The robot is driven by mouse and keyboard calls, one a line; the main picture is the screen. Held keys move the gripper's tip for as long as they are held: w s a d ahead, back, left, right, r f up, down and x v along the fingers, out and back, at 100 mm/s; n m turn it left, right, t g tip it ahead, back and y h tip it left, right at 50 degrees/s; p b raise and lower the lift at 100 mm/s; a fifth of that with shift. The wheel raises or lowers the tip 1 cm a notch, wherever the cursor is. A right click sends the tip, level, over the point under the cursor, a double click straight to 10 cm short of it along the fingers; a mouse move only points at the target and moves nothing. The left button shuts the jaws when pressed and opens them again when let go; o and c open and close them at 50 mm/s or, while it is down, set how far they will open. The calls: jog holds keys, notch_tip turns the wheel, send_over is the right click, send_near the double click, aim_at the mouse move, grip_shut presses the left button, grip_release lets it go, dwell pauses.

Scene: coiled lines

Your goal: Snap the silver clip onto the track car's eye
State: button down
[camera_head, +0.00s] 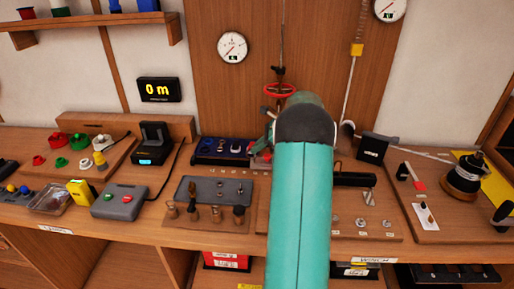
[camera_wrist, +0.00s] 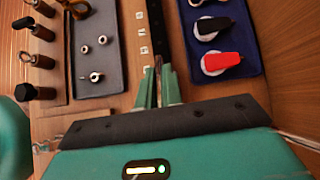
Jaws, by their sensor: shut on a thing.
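My gripper (camera_wrist: 158,78) shows in the wrist view, its two green fingers close together on a thin dark grey piece (camera_wrist: 158,64). Little of this piece shows, and I cannot tell whether it is the silver clip. The fingertips are over the strip between a grey tray and a blue tray. A red wheel-like part (camera_head: 279,90) on an upright line stands just above my arm's far end.
The blue tray (camera_wrist: 248,50) holds parts with black and red (camera_wrist: 224,63) tops. The grey tray (camera_wrist: 112,62) holds several small metal rings, with wooden-handled tools beside it. A display (camera_head: 160,89) and a gauge (camera_head: 232,47) are on the wall. A black spool (camera_head: 463,178) stands at right.

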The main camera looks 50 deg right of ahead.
jog(key=shift+s+d, duration=0.7)
jog(key=shift+s, duration=0.1)
jog(key=shift+w+a, duration=0.1)
jog(key=shift+w, duration=0.05)
jog(key=shift+r, duration=0.35)
jog(key=shift+r, duration=0.2)
jog(key=c, duration=1.5)
grip_release()
jog(key=shift+s+r, duration=0.1)
jog(key=shift+s, duration=0.1)
jog(key=v, duration=1.3)
jog(key=shift+s+d+r, duration=0.15)
jog(key=shift+s+d, duration=0.05)
jog(key=shift+s, duration=0.05)
